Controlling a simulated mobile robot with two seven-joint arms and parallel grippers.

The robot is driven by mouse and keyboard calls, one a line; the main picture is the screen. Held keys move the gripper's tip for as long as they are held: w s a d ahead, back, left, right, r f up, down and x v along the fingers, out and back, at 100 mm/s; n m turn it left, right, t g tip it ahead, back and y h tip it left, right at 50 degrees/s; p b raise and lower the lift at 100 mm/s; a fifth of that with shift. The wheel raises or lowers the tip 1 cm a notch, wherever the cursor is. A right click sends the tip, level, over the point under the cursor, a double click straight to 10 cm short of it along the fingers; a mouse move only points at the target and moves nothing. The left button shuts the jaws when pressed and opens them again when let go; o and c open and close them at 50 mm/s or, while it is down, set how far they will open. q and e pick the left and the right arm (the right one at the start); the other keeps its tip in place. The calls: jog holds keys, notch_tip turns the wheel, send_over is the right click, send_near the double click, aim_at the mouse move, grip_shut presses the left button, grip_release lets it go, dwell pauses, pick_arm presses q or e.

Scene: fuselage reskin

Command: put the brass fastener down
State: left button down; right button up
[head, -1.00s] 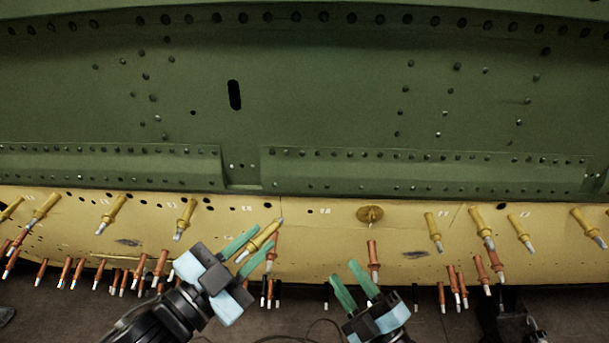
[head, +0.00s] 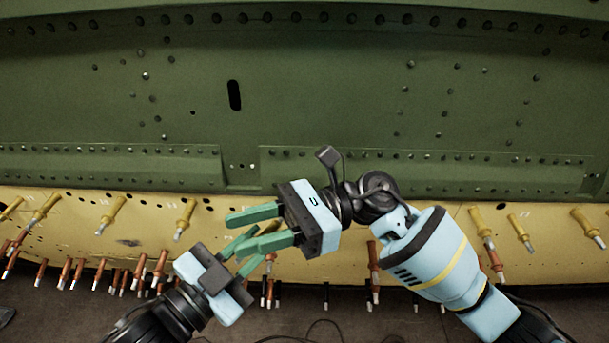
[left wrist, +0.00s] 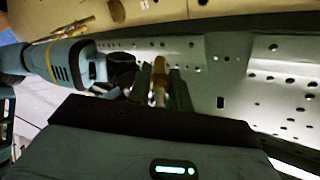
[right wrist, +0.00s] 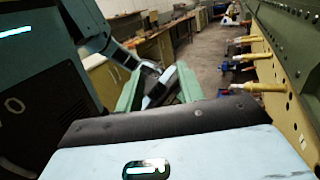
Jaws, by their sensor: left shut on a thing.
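The brass fastener (left wrist: 160,84) stands between the two fingers of my left gripper in the left wrist view. My left gripper (head: 243,254) is shut on it in front of the yellow skin. I cannot tell whether the two grippers touch. In the right wrist view, the right gripper's fingers (right wrist: 158,88) are spread, with a grey part of something between or beyond them.
A green fuselage panel (head: 330,90) with rows of holes fills the back. Below it the yellow skin (head: 70,215) carries several brass fasteners (head: 110,215) and several copper-coloured ones (head: 140,270). My right arm covers the skin's middle right. The right wrist view shows benches (right wrist: 150,45) along an aisle.

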jog(key=n+h, duration=0.3)
jog(key=h, duration=0.1)
jog(key=n+t+h, duration=0.3)
jog(key=t+h, duration=0.3)
jog(key=h, duration=0.2)
send_near(280, 220)
jog(key=f, duration=0.1)
jog(key=shift+x, duration=3.9)
jog(key=shift+a+r, duration=0.1)
jog(key=shift+a, duration=0.1)
grip_shut()
pick_arm(q)
jog(key=c, duration=1.2)
grip_release()
